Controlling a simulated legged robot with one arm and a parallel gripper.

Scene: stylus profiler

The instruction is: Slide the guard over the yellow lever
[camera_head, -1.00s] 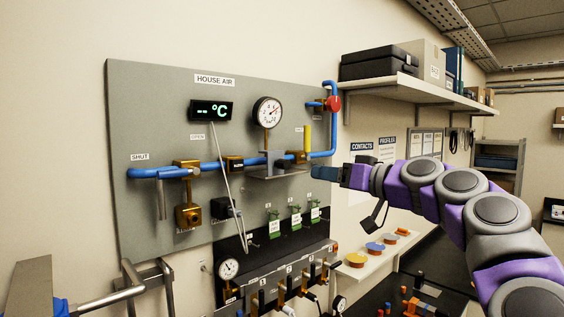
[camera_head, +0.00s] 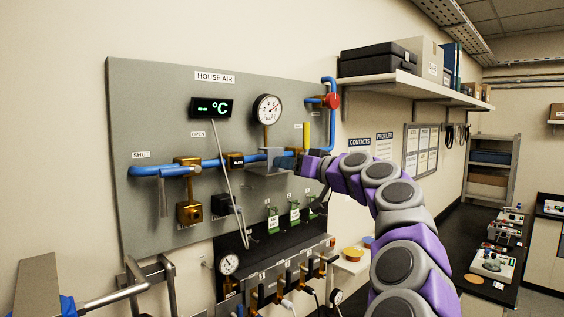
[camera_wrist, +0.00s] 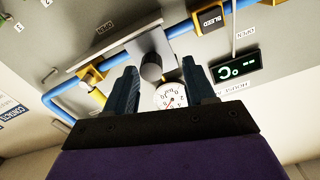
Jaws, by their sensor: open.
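The yellow lever (camera_head: 306,135) stands upright on the blue pipe line, right of the gauge, in the head view. The guard, a grey bracket (camera_head: 262,168) on a rail, sits left of the lever and apart from it. In the wrist view the guard's plate (camera_wrist: 150,44) carries a dark round knob (camera_wrist: 151,68). My gripper (camera_head: 286,161) is at the guard's right side in the head view. In the wrist view my gripper (camera_wrist: 161,70) is open, its two fingers on either side of the knob. Contact with the knob cannot be told.
A round gauge (camera_head: 267,110) and a temperature display (camera_head: 211,108) are above the pipe. A red knob (camera_head: 333,101) is at upper right. Green-tagged valves (camera_head: 294,216) are below. A shelf (camera_head: 420,88) hangs on the right wall.

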